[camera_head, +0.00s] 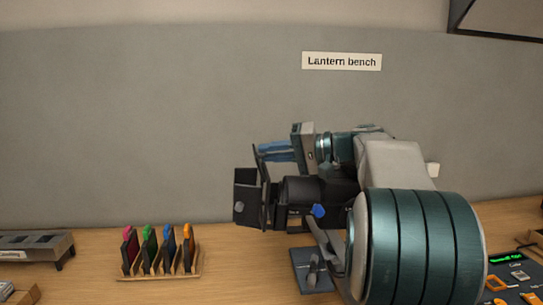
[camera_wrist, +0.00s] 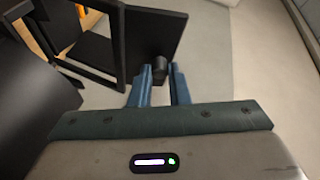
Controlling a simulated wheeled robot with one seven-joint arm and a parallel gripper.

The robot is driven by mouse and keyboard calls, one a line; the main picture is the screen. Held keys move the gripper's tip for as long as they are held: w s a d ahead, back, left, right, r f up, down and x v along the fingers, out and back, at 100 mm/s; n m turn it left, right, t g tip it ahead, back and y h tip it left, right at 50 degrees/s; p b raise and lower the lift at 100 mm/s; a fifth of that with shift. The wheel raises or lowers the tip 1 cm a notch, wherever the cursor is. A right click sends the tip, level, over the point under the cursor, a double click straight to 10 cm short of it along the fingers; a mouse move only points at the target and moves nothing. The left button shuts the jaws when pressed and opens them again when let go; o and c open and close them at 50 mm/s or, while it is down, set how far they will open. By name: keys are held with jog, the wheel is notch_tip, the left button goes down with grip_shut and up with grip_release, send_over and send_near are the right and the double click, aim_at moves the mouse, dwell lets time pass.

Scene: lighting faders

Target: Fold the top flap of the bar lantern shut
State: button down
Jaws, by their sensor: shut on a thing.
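The black bar lantern (camera_head: 305,190) stands on the bench, its front with dark flaps facing left. Its top flap (camera_head: 258,166) stands up steeply at the front; in the wrist view it seems to be the dark panel (camera_wrist: 155,32). My gripper (camera_head: 264,151) reaches in from the right above the lantern body, its blue fingers against the flap. In the wrist view my gripper (camera_wrist: 160,75) is shut on the flap's small dark knob (camera_wrist: 160,64). A side flap (camera_head: 247,190) stands out toward the left. My arm hides the lantern's rear.
A wooden rack (camera_head: 160,275) with several coloured-tab filter frames stands left of the lantern. A grey device (camera_head: 35,245) sits at the far left and a control panel (camera_head: 520,275) at the right. A grey wall (camera_head: 150,120) with a "Lantern bench" sign (camera_head: 342,61) is behind.

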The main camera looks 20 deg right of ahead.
jog(key=c, duration=1.4)
grip_release()
jog(key=shift+o, duration=0.2)
jog(key=v, duration=1.3)
jog(key=shift+s+d, duration=0.2)
jog(key=shift+d, duration=0.15)
jog(key=shift+o, duration=0.2)
